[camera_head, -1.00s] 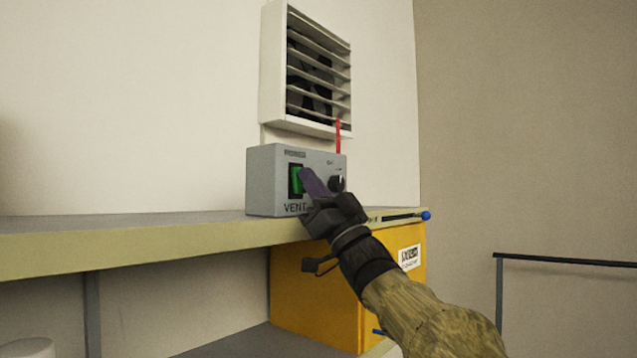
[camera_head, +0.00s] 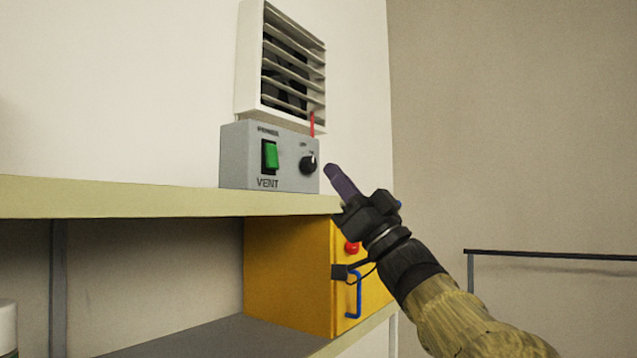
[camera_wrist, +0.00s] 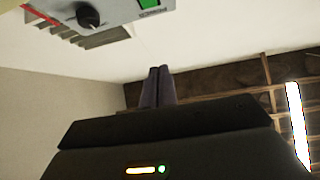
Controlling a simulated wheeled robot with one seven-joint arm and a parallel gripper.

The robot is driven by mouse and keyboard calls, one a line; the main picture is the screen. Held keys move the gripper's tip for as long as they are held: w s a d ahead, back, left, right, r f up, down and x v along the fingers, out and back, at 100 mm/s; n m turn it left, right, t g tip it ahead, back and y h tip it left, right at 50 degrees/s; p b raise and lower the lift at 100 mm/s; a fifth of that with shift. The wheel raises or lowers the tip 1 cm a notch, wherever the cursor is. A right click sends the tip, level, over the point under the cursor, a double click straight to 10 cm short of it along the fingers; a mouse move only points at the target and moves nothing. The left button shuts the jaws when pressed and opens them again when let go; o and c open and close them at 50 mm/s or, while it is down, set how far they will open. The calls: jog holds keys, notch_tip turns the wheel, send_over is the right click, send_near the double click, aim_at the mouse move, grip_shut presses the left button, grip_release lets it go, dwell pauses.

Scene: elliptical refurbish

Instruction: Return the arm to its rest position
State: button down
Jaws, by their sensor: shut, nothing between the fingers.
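My gripper (camera_head: 333,172) is in the middle of the head view, just right of the grey vent control box (camera_head: 240,157). Its purple-grey fingers are together with nothing between them, and they look clear of the box. They point up and to the left. In the wrist view the closed fingers (camera_wrist: 157,86) stand side by side in the centre. The box carries a green switch (camera_head: 270,155) and a black knob (camera_head: 308,164). The knob also shows at the top left of the wrist view (camera_wrist: 90,16).
The box stands on a shelf (camera_head: 110,198). A white louvred vent (camera_head: 248,60) is on the wall above. A yellow cabinet (camera_head: 285,270) with a red button (camera_head: 352,247) and blue handle (camera_head: 354,298) sits below. A dark rail (camera_head: 550,255) is at the right, with open space between.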

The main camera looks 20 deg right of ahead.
jog(key=shift+s+d+f, duration=0.1)
jog(key=shift+d+f, duration=0.15)
jog(key=shift+f, duration=0.1)
jog(key=shift+s, duration=0.1)
